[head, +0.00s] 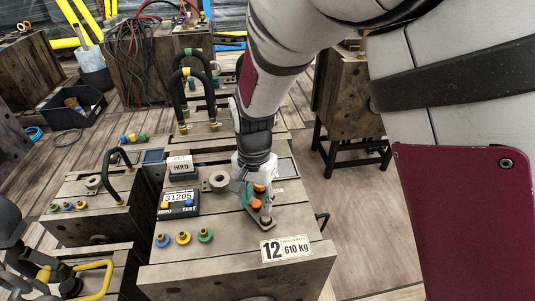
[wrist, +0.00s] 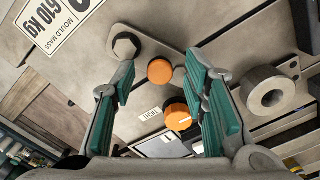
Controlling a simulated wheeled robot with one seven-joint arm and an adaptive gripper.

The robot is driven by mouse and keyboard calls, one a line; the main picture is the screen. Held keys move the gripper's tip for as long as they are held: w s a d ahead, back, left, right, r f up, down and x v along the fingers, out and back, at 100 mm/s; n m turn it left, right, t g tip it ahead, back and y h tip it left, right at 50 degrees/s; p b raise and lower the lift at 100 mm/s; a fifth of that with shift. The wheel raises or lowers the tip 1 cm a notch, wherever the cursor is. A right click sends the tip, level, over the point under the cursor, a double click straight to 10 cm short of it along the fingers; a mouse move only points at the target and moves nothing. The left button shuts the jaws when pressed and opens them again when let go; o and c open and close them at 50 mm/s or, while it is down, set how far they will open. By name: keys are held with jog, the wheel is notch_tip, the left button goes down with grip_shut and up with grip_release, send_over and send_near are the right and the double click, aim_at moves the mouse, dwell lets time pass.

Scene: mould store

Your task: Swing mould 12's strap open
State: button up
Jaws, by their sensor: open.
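Mould 12 (head: 225,255) is the grey-brown block in the front middle of the head view, with a "12 610 kg" plate (head: 286,248). Its strap (head: 265,217) is a small grey plate on the top face, partly hidden by my gripper. A larger orange knob with a white mark (wrist: 178,116) shows between my fingers. My gripper (wrist: 160,80) is open above the strap, its teal pads apart; contact cannot be told.
Coloured fittings (head: 184,238) stand near the front left edge.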

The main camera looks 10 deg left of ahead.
grip_shut()
jog(key=shift+n, duration=0.3)
jog(key=n+p, duration=0.1)
jog(key=n, duration=0.1)
jog(key=shift+s+a+n+p, duration=0.3)
jog(key=shift+s+a+p, duration=0.05)
jog(key=n, duration=0.1)
jog(key=s+n+p, duration=0.1)
jog(key=n, duration=0.1)
jog(key=shift+s+a+n, duration=0.1)
jog(key=shift+a+n, duration=0.1)
jog(key=shift+n, duration=0.1)
jog(key=n, duration=0.2)
jog(key=s+n+p, duration=0.1)
jog(key=n, duration=0.1)
jog(key=s+n+p, duration=0.1)
jog(key=shift+n, duration=0.4)
grip_release()
